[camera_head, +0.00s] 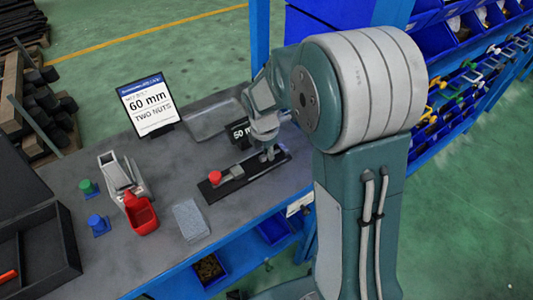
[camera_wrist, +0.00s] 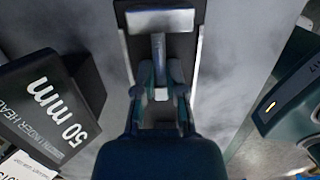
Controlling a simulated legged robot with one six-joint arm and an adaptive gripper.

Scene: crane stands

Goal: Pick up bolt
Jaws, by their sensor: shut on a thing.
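My gripper (camera_head: 268,153) is low over a long black base plate (camera_head: 212,193) on the bench. In the wrist view its two fingers (camera_wrist: 162,92) are shut on the near end of a grey metal bolt (camera_wrist: 158,52). The bolt's shaft runs away from the fingers to a pale grey block (camera_wrist: 160,20) on the plate. The fingers hide part of the bolt, and I cannot tell whether it is clear of the plate. In the head view the bolt is too small to make out.
A red knob (camera_head: 215,176) stands at the plate's left end. A "50 mm" sign (camera_wrist: 50,105) is close on the left in the wrist view.

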